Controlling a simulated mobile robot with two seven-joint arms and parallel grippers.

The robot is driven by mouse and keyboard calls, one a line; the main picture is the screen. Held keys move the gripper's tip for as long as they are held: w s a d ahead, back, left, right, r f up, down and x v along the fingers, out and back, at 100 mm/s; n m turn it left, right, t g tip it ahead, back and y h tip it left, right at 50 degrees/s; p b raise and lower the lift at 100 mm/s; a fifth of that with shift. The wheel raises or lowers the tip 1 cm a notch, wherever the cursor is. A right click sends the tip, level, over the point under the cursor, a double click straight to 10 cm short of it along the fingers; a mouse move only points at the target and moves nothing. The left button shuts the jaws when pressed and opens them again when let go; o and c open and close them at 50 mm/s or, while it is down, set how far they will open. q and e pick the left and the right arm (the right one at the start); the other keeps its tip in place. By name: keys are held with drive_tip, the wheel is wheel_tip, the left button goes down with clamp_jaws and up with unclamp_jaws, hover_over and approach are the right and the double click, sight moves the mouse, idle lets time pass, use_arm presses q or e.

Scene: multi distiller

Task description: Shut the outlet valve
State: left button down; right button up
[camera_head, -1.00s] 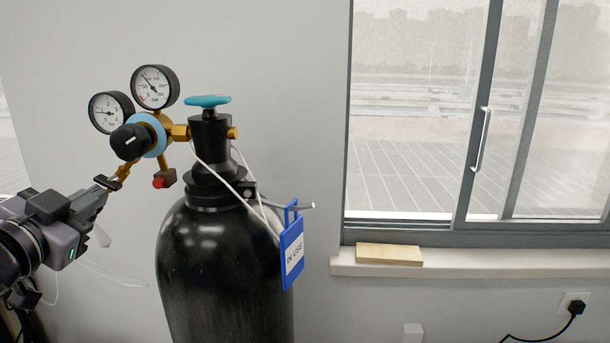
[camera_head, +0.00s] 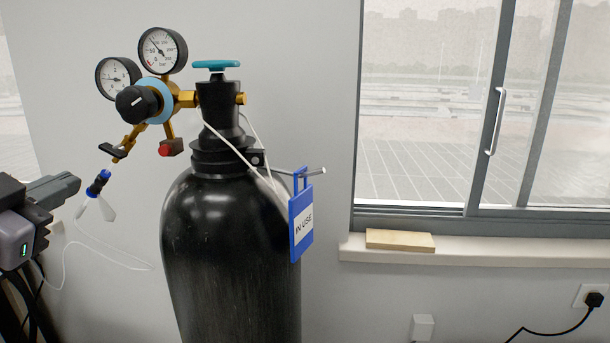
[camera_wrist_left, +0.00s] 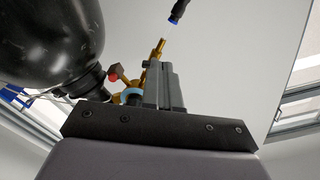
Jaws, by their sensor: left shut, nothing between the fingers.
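The outlet valve's small black lever (camera_head: 113,151) sits at the lower end of the brass outlet pipe, below the regulator (camera_head: 140,103). It looks crosswise to the pipe. My left gripper (camera_head: 77,183) is shut and empty, down and left of the lever and apart from it. In the left wrist view the shut fingers (camera_wrist_left: 164,82) overlap the brass fittings (camera_wrist_left: 156,50), and I cannot make out the lever there. My right gripper is in neither view.
The black gas cylinder (camera_head: 225,240) with a teal top handwheel (camera_head: 216,65) stands right of the gripper. A blue tag (camera_head: 301,222) hangs on it. A blue-and-black hose fitting (camera_head: 97,184) with a thin tube is close to the fingertips.

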sight(115, 150)
use_arm(q)
drive_tip(key=w+m, duration=0.6)
idle(1.3)
drive_tip(key=shift+d+r+p, duration=0.35)
drive_tip(key=shift+r+p, duration=0.15)
drive_tip(key=shift+p, duration=0.1)
idle(0.8)
drive_tip(key=shift+r+p, duration=0.1)
drive_tip(key=shift+p, duration=0.2)
idle(0.3)
